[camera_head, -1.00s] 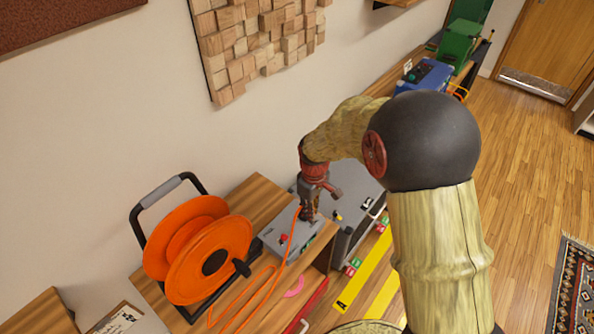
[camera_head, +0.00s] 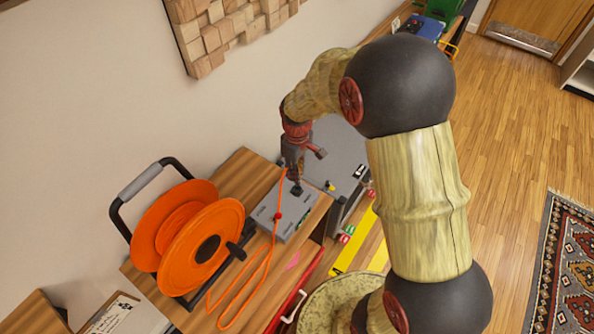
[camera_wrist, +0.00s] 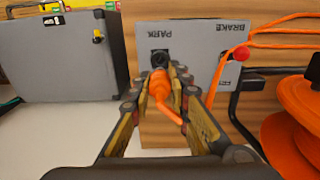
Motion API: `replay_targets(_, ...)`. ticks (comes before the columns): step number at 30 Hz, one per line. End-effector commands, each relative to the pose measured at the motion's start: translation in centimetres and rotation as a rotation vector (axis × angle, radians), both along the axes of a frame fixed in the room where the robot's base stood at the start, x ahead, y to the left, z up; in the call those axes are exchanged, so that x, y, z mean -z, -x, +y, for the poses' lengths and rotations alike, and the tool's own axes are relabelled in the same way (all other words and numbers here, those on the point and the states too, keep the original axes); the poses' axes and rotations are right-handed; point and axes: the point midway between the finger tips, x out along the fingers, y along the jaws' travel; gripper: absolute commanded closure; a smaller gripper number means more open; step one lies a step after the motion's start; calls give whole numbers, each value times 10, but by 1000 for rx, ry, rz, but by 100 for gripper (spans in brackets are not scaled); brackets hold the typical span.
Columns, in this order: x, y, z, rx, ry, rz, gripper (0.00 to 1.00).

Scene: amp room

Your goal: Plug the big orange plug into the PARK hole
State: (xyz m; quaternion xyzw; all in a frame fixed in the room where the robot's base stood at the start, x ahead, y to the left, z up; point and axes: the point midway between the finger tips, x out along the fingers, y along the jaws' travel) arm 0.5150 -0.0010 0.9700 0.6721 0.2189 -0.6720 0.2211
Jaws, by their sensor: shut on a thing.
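The grey panel box (camera_head: 287,226) lies on the wooden table. In the wrist view its face (camera_wrist: 199,42) carries upside-down labels PARK and BRAKE. My gripper (camera_wrist: 157,82) is shut on the big orange plug (camera_wrist: 159,90), right in front of that hole. The plug's tip is close to the hole; I cannot tell whether it touches or has entered. In the head view my gripper (camera_head: 297,184) points down over the box's far end, and the plug is mostly hidden.
An orange cable reel (camera_head: 190,240) stands left of the box. Its loose orange cable (camera_head: 240,285) loops over the table and the box. A red knob (camera_wrist: 240,53) sits on the panel near BRAKE. A grey case (camera_head: 338,155) stands beyond the box.

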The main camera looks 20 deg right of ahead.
Motion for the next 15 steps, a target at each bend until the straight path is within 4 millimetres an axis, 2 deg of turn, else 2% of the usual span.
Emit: replay_targets(15,25,0,0,0,0,-1,100)
